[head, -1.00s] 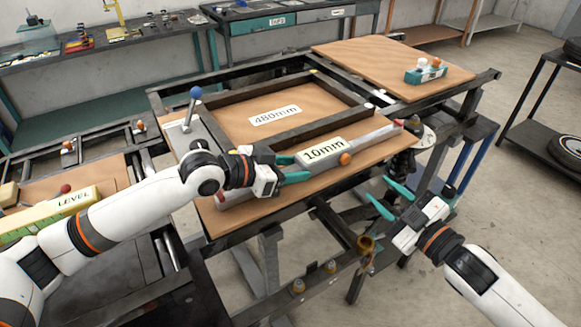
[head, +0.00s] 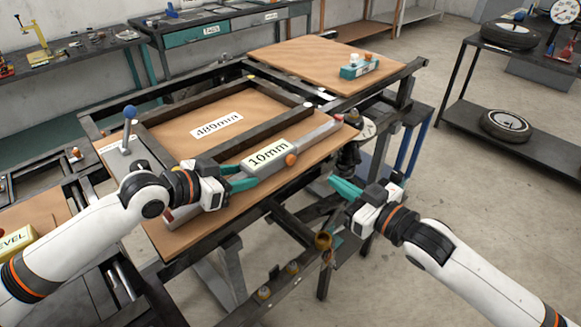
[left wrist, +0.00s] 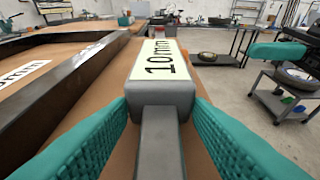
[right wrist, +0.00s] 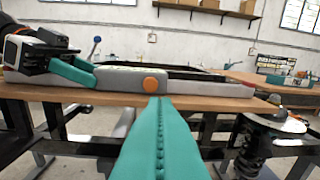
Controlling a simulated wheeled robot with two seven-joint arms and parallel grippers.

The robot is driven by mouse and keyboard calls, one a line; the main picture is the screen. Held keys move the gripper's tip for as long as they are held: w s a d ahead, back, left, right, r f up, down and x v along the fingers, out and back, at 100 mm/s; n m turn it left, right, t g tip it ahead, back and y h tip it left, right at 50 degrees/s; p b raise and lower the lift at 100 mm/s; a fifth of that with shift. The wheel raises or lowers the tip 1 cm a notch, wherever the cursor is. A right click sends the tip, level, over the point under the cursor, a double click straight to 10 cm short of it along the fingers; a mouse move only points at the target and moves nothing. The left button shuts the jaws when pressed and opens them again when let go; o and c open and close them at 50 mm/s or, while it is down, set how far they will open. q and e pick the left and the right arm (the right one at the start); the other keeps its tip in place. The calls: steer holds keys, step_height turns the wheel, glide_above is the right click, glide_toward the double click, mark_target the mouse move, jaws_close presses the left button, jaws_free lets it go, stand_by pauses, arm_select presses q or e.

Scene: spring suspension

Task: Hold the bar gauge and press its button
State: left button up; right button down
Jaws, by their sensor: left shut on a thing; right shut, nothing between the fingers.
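The bar gauge (head: 267,155) is a long grey bar with a white-green "10mm" display and a round orange button (head: 291,160) on its near side. It lies on the wooden board beside the dark frame. My left gripper (head: 240,179) is shut on the bar just left of the display; the left wrist view shows the teal fingers on both sides of the grey bar (left wrist: 160,140). My right gripper (head: 340,186) is shut and empty, off the board's near edge, to the right of the button and apart from it. In the right wrist view its fingertips appear just below the orange button (right wrist: 151,85).
The dark rectangular frame (head: 210,150) surrounds a "480mm" label (head: 217,125). A blue-knobbed lever (head: 129,122) stands at the left. A teal holder with small bottles (head: 358,68) sits on the far board. A spring assembly (right wrist: 254,145) is below the board's right side. Open floor lies at right.

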mark_target(292, 161)
steer(key=s+m, duration=0.1)
steer(key=m, duration=0.5)
steer(key=s+d+r+m+g, duration=0.1)
steer(key=m, duration=0.5)
steer(key=s+m+g, duration=0.1)
steer(key=s+m, duration=0.1)
steer(key=m, duration=0.4)
steer(key=shift+d+r+m+h, duration=0.3)
steer(key=shift+d+r+h, duration=0.05)
steer(key=shift+r+h, duration=0.05)
steer(key=shift+w, duration=0.15)
steer(key=x, duration=1.2)
steer(key=shift+w+a+r, duration=0.2)
steer(key=shift+a+r, duration=0.05)
steer(key=shift+a, duration=0.05)
steer(key=shift+w+a, duration=0.35)
steer(key=shift+w, duration=0.15)
steer(key=shift+a, duration=0.1)
arm_select(q)
steer(key=shift+d, duration=0.1)
arm_select(e)
steer(key=shift+r+x, duration=0.25)
steer(key=shift+x, duration=0.75)
